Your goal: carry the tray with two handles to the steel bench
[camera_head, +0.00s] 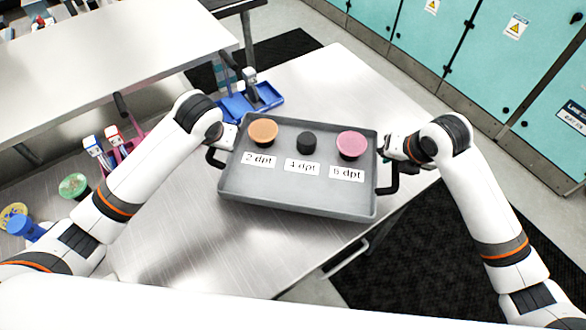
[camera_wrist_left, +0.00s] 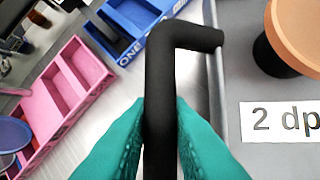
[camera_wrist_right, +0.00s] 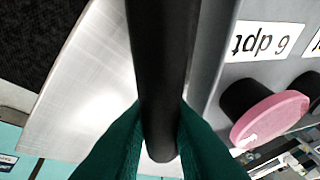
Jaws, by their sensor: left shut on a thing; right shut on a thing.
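The grey tray (camera_head: 290,193) has a black handle on each side and is in the middle of the head view, over the steel bench (camera_head: 170,240). I cannot tell whether it touches the bench top. On it are an orange-topped piece (camera_head: 263,130), a small black piece (camera_head: 307,142) and a pink-topped piece (camera_head: 352,144), behind labels 2 dpt, 4 dpt and 6 dpt. My left gripper (camera_wrist_left: 160,125) is shut on the left handle (camera_wrist_left: 160,75). My right gripper (camera_wrist_right: 160,130) is shut on the right handle (camera_wrist_right: 158,60).
A blue holder (camera_head: 250,103) stands on the bench behind the tray's left corner. A pink holder (camera_head: 118,145) and round coloured pieces (camera_head: 74,186) lie left, near my left arm. Another steel table (camera_head: 110,70) is at the upper left. Teal cabinets (camera_head: 480,50) line the back.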

